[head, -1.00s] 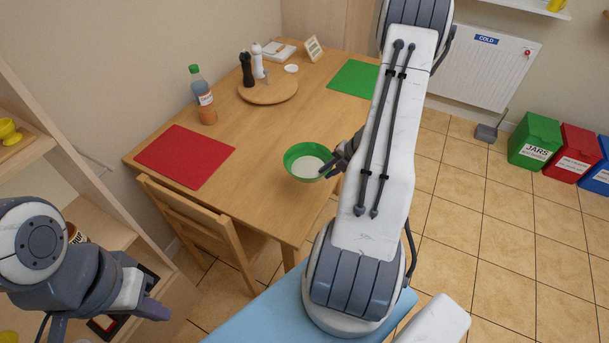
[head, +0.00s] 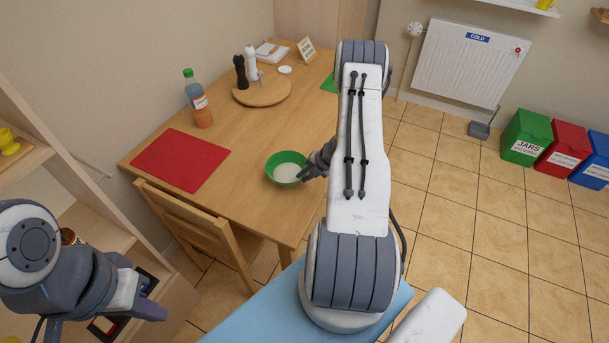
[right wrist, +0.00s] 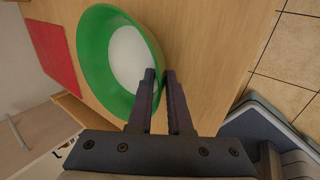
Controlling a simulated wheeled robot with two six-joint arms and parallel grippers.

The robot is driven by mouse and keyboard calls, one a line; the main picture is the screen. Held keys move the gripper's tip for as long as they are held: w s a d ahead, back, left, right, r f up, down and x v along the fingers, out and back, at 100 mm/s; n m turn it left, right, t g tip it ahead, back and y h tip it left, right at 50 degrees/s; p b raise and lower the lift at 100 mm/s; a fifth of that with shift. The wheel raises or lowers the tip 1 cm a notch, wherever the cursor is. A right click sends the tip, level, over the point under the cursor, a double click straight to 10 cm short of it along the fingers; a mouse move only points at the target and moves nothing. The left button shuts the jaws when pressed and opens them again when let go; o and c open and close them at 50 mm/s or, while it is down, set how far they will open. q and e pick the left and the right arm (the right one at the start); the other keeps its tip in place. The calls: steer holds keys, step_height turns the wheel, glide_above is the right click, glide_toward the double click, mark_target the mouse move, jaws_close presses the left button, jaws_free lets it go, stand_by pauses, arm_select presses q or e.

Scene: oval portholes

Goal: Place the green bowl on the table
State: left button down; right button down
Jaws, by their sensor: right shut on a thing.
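The green bowl (head: 272,173), with a white inside, is at the near right part of the wooden table (head: 225,128). It looks roughly level, at or very close to the tabletop; I cannot tell for sure whether it touches. My right gripper (head: 307,172) is shut on the bowl's right rim. In the right wrist view, the gripper's two fingers (right wrist: 161,88) pinch the rim of the bowl (right wrist: 92,60). My left gripper (head: 150,298) hangs at the lower left in front of the shelf, away from the table; its finger gap is unclear.
A red mat (head: 180,160) lies left of the bowl. A bottle (head: 199,103) and a round board (head: 262,91) with dark and white mills stand farther back. A green mat (head: 330,84) is partly hidden by my right arm. A chair (head: 200,225) stands at the near edge.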

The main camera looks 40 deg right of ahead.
steer(key=c, duration=0.8)
jaws_free()
steer(key=shift+c, duration=0.2)
